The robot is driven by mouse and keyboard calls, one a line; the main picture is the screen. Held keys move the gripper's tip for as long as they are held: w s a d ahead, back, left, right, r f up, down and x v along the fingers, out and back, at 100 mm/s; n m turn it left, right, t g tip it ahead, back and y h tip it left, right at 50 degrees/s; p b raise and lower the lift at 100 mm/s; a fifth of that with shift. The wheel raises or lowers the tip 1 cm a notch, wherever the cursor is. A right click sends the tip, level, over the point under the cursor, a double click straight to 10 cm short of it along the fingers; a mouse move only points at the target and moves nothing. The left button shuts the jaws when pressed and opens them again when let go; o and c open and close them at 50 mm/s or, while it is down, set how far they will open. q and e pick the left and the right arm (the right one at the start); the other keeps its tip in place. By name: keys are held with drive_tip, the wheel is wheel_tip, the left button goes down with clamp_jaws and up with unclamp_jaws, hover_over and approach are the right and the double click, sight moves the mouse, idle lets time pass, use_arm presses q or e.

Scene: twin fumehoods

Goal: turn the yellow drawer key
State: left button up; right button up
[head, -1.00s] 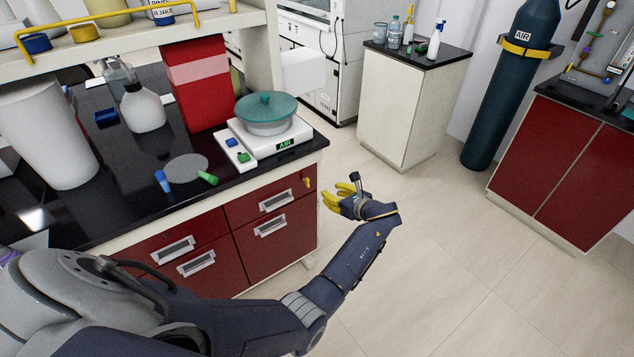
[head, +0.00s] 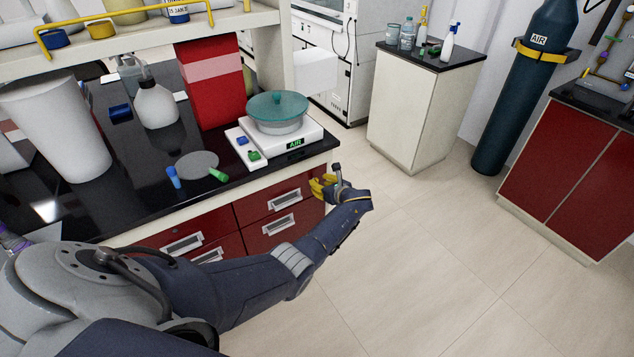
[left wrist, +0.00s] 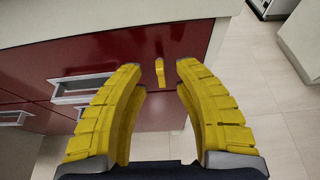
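The yellow drawer key (left wrist: 159,72) stands upright on the red front of the upper right drawer (head: 255,208), near its right end. In the head view my left gripper hides it. My left gripper (head: 317,187) is at the right end of the drawer fronts. In the left wrist view its yellow fingers (left wrist: 157,67) are spread apart, and the key shows in the gap between the fingertips, a little nearer the right one. Nothing is gripped, and I cannot tell contact. My right gripper is in neither view now.
A silver drawer handle (left wrist: 80,88) lies left of the fingers. The black counter (head: 130,195) overhangs above, holding a white scale (head: 310,134) with a teal-lidded dish (head: 277,108). The floor (head: 420,240) to the right is clear.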

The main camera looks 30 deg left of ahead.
use_arm(q)
drive_tip(key=shift+x, duration=1.3)
drive_tip(key=shift+c, duration=0.2)
clamp_jaws()
